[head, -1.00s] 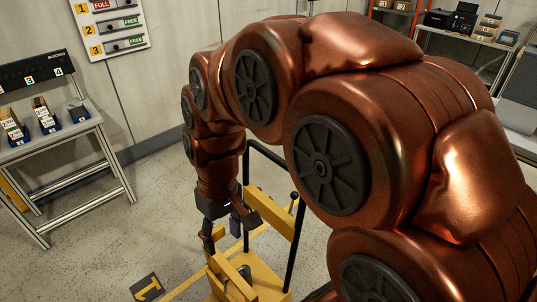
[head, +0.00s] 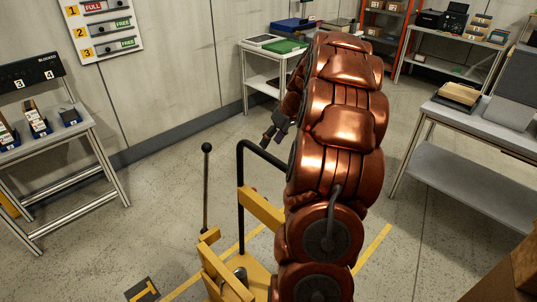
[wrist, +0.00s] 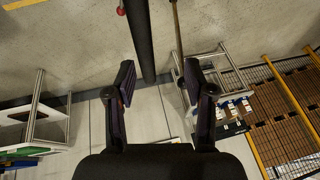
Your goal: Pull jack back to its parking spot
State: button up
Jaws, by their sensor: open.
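The jack (head: 262,208) is yellow with a black tubular handle frame (head: 241,185). It stands at the bottom centre of the head view, its right side hidden by my arm. A thin upright lever (head: 206,185) with a black ball knob stands left of the handle. My gripper (head: 272,133) is open and empty, above the handle's top bar and right of the lever. In the wrist view my gripper (wrist: 160,68) has its fingers apart. A thick black bar (wrist: 140,40) and a thin rod (wrist: 178,40) show beyond them, not clasped.
A floor plate marked 1 (head: 143,290) lies at the jack's left, with yellow floor lines (head: 372,247) around it. A bench with bins (head: 75,140) stands at left, a white table (head: 262,62) behind, and a grey bench (head: 470,118) at right. Open floor lies between.

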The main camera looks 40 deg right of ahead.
aim_at(268, 154)
jog(key=shift+w+d+f+p, duration=0.15)
jog(key=shift+w+f+p, duration=0.3)
jog(key=shift+f, duration=0.8)
jog(key=shift+w+d+f+p, duration=0.2)
jog(key=shift+w+f+p, duration=0.25)
jog(key=shift+f, duration=0.85)
jog(key=shift+w+d+f+p, duration=0.15)
jog(key=shift+w+f+p, duration=0.3)
jog(key=shift+f, duration=0.8)
grip_shut()
